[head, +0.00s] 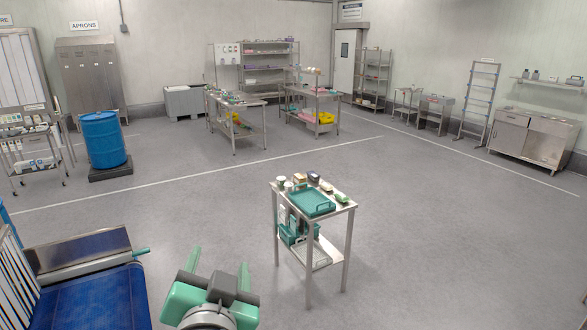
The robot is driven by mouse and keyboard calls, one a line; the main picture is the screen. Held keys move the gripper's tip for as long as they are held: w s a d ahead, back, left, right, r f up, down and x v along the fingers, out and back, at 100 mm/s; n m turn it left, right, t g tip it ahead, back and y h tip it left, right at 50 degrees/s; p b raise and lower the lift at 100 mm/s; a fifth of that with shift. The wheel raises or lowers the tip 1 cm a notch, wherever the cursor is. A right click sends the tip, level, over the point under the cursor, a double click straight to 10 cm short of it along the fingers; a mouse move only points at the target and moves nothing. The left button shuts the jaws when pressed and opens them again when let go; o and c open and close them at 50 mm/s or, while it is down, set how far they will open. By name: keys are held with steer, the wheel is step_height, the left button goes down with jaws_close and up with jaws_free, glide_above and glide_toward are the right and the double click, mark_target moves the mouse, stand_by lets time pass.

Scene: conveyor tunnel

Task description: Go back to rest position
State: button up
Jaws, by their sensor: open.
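My gripper (218,266) is at the bottom of the head view, left of centre, with green and grey parts. Its two fingers point away from the camera and stand apart with nothing seen between them. It is open. It is above the floor between a blue conveyor belt (95,297) on its left and a small steel table (278,188) on its right, and appears to touch neither. A teal tray (312,203) lies on the table, with several small jars and boxes behind it.
Teal bins (290,235) are on the small table's lower shelf. A blue drum (104,140) stands on a dark base at the left. Two steel tables (240,99) and shelving (268,66) are at the back. A steel cabinet (530,140) stands at the right. Wide floor is free around the small table.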

steer(key=s+d+r+n+t+h, duration=0.3)
steer(key=s+d+r+t, duration=0.5)
steer(key=s+d+r, duration=0.6)
step_height(320, 180, up, 4)
steer(key=shift+s+d+r+t, duration=0.2)
steer(key=shift+s+d+t, duration=0.1)
steer(key=shift+s, duration=0.8)
